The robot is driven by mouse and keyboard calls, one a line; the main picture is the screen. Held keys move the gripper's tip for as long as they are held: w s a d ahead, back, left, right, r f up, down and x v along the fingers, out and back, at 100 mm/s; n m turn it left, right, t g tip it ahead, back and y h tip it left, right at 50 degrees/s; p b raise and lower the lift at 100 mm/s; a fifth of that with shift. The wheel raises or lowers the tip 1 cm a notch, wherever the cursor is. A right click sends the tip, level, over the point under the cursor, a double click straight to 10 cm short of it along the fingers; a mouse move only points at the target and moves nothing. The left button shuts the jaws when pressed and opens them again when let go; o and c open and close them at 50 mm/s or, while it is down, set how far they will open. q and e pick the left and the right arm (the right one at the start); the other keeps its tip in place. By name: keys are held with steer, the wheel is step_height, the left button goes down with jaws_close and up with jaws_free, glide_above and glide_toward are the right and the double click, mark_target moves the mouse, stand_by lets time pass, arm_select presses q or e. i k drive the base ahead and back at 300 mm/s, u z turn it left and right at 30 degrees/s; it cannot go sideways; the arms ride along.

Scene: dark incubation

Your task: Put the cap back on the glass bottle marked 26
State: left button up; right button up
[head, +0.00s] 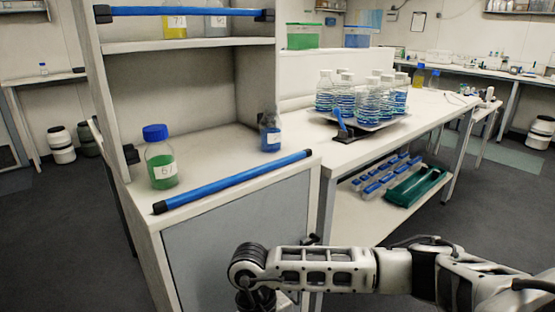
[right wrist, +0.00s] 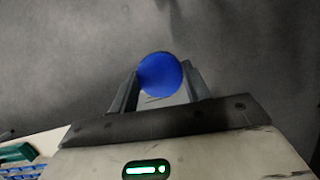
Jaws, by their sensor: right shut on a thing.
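My right gripper (right wrist: 160,88) is shut on a blue round cap (right wrist: 161,74), seen between its two fingers in the right wrist view. In the head view my right arm crosses the lower right, and its hand is cut off at the bottom edge, in front of the cabinet. A small bottle with blue liquid (head: 270,132) stands at the back right of the cabinet top; no blue cap shows on it, and its label is too small to read. The number 26 is not legible on any bottle. My left gripper is out of view.
A blue-capped bottle of green liquid (head: 160,160) stands at the cabinet's left. A blue rail (head: 232,181) runs along the front edge. A shelf (head: 190,43) overhangs the back. A tray of several bottles (head: 378,122) stands on the bench to the right.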

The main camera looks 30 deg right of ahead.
mark_target(271, 125)
steer(key=z, duration=2.8)
steer(key=i, duration=2.95)
steer(key=u, duration=3.45)
steer(key=i, duration=0.1)
steer(key=z, duration=0.2)
